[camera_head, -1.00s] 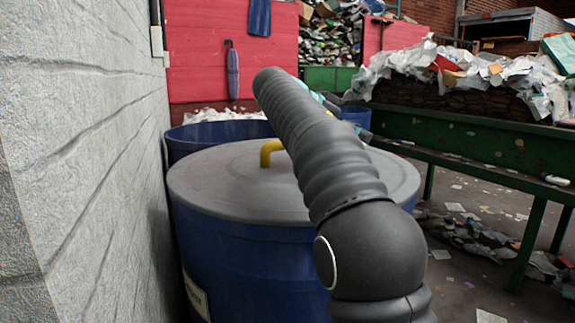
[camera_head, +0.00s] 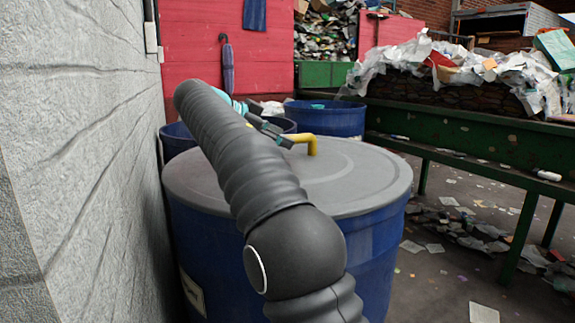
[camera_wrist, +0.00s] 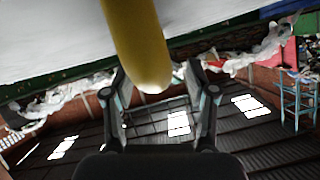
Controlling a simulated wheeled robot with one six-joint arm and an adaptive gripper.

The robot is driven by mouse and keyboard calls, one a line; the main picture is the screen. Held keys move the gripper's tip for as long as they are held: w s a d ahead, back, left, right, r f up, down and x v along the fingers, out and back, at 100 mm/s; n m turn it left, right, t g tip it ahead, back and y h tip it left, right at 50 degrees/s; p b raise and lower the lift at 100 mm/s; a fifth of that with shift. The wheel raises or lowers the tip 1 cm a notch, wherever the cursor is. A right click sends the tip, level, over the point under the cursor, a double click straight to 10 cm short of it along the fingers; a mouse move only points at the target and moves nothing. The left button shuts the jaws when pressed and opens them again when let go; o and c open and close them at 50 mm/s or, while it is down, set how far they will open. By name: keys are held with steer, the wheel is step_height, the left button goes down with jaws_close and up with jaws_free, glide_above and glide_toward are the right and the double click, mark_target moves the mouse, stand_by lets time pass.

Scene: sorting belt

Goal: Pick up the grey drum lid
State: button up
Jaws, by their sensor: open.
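The grey drum lid (camera_head: 365,180) lies flat on top of a blue drum (camera_head: 365,245). Its yellow handle (camera_head: 313,145) stands up from the middle. My arm crosses in front of the lid's left part. My gripper (camera_head: 285,140) is open, just left of the handle with its fingers pointing towards it. In the wrist view the yellow handle (camera_wrist: 137,40) comes down from the top, its rounded end between my two spread fingers (camera_wrist: 158,88). The pale surface behind it appears to be the lid's top. I cannot tell whether either finger touches the handle.
A grey wall (camera_head: 75,150) runs close along the left. Other blue drums (camera_head: 325,118) stand behind the lidded one. A green sorting belt frame (camera_head: 470,135), piled with waste, runs along the right. Scraps litter the floor there.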

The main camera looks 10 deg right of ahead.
steer(key=x, duration=0.3)
steer(key=shift+r, duration=0.1)
steer(key=shift+a, duration=0.1)
jaws_close()
steer(key=shift+r, duration=0.1)
steer(key=shift+r, duration=0.15)
